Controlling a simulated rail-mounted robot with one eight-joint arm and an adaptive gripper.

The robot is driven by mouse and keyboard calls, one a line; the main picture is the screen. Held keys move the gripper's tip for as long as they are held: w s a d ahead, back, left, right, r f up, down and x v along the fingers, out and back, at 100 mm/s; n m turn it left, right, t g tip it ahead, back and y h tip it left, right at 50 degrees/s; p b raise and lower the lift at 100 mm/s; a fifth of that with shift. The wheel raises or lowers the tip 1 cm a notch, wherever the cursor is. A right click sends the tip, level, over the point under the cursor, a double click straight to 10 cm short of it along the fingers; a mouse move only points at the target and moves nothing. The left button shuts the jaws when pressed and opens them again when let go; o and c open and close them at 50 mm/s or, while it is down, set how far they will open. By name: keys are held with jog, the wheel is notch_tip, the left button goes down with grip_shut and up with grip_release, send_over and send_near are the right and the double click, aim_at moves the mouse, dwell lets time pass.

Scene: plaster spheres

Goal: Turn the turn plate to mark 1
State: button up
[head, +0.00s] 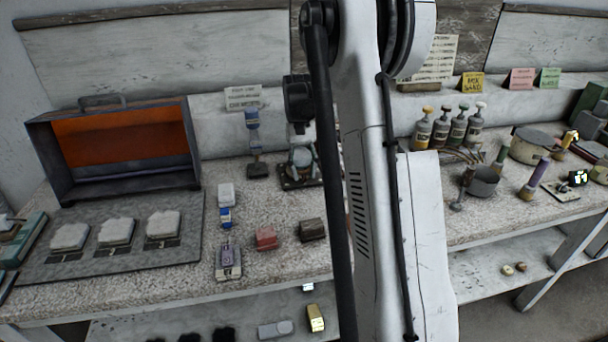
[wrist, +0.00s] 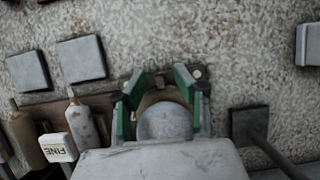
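A small round grey device on a dark square base (head: 301,180) stands on the bench left of my arm in the head view. It may be the turn plate, but no mark can be read on it. In the wrist view my gripper (wrist: 160,95) shows green-lined fingers standing apart. A rounded grey part (wrist: 168,122) lies between them, with a brownish curved edge behind it. I cannot tell whether the fingers touch it. My arm covers the middle of the head view and hides part of the bench.
A dark square base with a rod (wrist: 250,124) stands close to the right of my gripper. Bottles, one labelled FINE (wrist: 58,147), stand lower left. Grey square blocks (wrist: 82,58) lie upper left.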

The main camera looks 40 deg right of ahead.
aim_at(301, 151)
jog(key=v, duration=1.1)
jog(key=shift+a+r, duration=0.1)
jog(key=shift+a+r, duration=0.1)
jog(key=shift+a, duration=0.1)
jog(key=s+a+r+n+t+h, duration=0.1)
jog(key=s+a+r+t, duration=0.3)
jog(key=a, duration=0.5)
jog(key=s+a+r+n+t+h, duration=0.1)
jog(key=s+a+r+n, duration=0.15)
jog(key=s+a, duration=0.45)
jog(key=s+a+f+n+t, duration=0.1)
jog(key=s+a+f+t, duration=0.2)
jog(key=s+a, duration=0.3)
jog(key=s+a+f+n+t, duration=0.1)
jog(key=s+a+f+t, duration=0.1)
jog(key=s+a, duration=0.5)
jog(key=shift+a+f+t, duration=0.35)
jog(key=shift+a+t, duration=0.25)
jog(key=shift+a, duration=0.05)
